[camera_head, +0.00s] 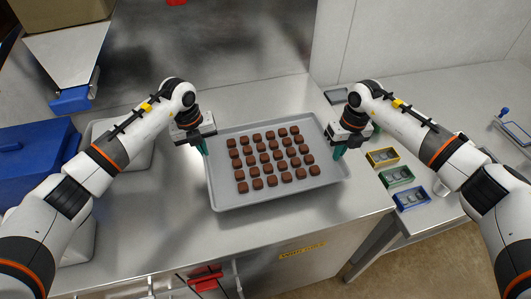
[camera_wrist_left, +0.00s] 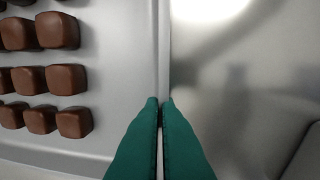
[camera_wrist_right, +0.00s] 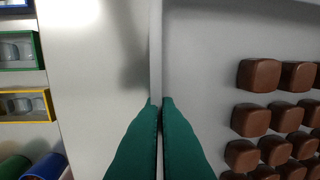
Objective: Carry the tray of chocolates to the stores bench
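The grey tray (camera_head: 222,196) lies level over the steel bench, with several rows of brown chocolates (camera_head: 271,181) on it. I cannot tell whether it touches the bench. My left gripper (camera_head: 204,152) is at the tray's left rim. In the left wrist view its green fingers (camera_wrist_left: 160,101) are closed together on the tray rim (camera_wrist_left: 152,50). My right gripper (camera_head: 338,153) is at the right rim. In the right wrist view its green fingers (camera_wrist_right: 160,101) are closed on the rim (camera_wrist_right: 156,50). No label identifies the stores bench clearly.
A second bench surface (camera_head: 450,98) on the right holds yellow (camera_head: 383,157), green (camera_head: 397,176) and blue (camera_head: 411,197) boxes near the tray. A blue cooler box (camera_head: 35,155) stands left. A hopper (camera_head: 70,55) hangs upper left. Bare steel (camera_head: 150,230) lies front left.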

